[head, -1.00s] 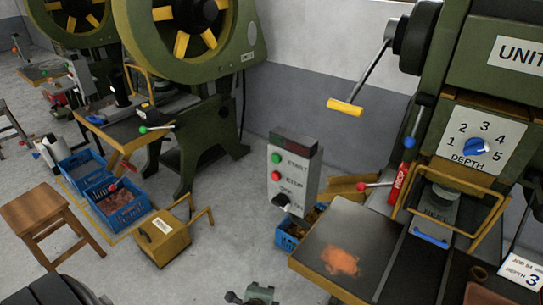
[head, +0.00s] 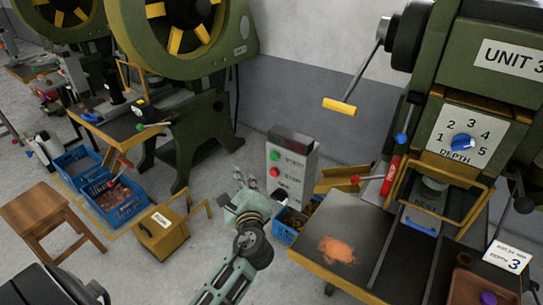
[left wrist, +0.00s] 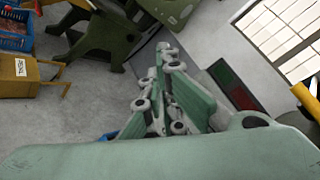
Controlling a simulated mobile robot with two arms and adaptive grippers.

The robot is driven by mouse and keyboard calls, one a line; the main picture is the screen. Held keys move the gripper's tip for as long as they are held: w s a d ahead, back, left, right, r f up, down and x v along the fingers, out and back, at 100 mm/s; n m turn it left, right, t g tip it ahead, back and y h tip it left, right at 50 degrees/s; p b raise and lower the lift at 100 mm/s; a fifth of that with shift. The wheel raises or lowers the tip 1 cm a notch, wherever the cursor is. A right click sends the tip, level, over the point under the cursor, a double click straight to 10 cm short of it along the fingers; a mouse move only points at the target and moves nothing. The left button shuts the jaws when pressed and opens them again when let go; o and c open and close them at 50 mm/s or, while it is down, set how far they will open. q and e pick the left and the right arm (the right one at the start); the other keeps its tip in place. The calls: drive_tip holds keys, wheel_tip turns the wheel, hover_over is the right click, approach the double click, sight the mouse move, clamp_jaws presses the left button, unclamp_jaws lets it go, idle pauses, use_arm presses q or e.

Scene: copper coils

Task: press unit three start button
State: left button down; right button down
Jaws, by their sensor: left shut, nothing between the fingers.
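The grey control box (head: 291,172) stands left of the green press marked UNIT 3 (head: 512,57). Its face has a green start button (head: 275,157), a red stop button (head: 274,171) below it and a dark knob partly hidden lower down. My left gripper (head: 250,180) is shut and empty, just left of the box face and a little below the green button in the picture. I cannot tell whether it touches the box. In the left wrist view the shut fingers (left wrist: 163,58) point up the picture. My right gripper is not in view.
The press table (head: 345,245) with an orange patch lies right of my arm. A blue bin (head: 287,232) sits below the box. A yellow box (head: 163,232), blue crates (head: 118,202) and a wooden stool (head: 45,215) stand left on the floor. A yellow-handled lever (head: 340,106) hangs above.

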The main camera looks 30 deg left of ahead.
sight(274, 156)
use_arm(q)
drive_tip(key=shift+r, duration=0.2)
drive_tip(key=w+b, duration=0.2)
drive_tip(key=w, duration=0.6)
drive_tip(key=shift+w+d+b, duration=0.3)
drive_tip(key=shift+w+b, duration=0.1)
idle(1.3)
drive_tip(key=shift+w, duration=0.45)
